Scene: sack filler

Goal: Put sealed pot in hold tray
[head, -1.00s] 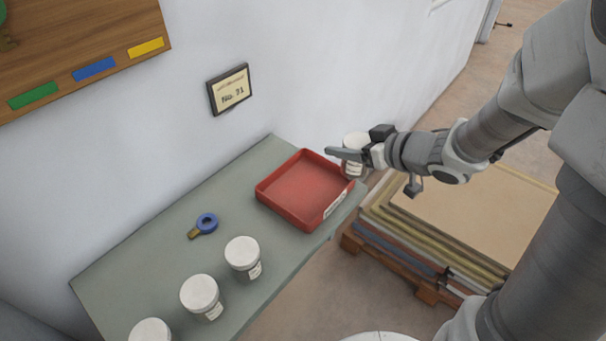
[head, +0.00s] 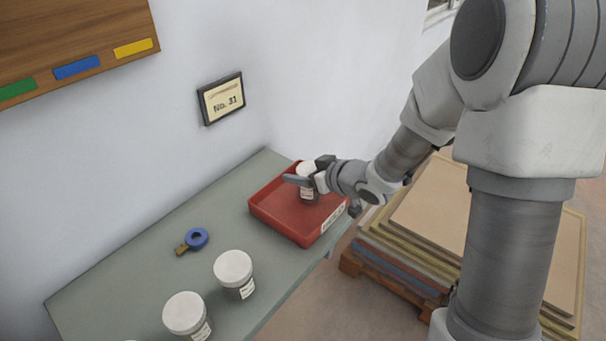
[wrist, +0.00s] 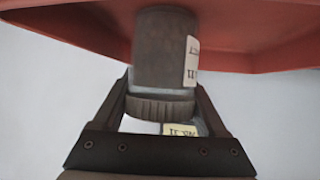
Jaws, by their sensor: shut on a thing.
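The pot (head: 306,191), with a white lid and a label, is held upright by my gripper (head: 303,178). In the wrist view the pot (wrist: 163,50) has its ridged lid between the two fingers, and its dark body points at the red tray. The red hold tray (head: 275,219) stands at the far right end of the grey-green bench, and it also fills the top of the wrist view (wrist: 70,25). The pot is over or inside the tray's area. I cannot tell whether its base touches the tray floor.
Other white-lidded pots (head: 233,268) (head: 185,314) stand along the bench front (head: 130,271). A blue ring with a brown tag (head: 196,238) lies near the wall. A framed sign (head: 221,98) hangs above. Stacked boards on a pallet (head: 410,225) stand right of the bench.

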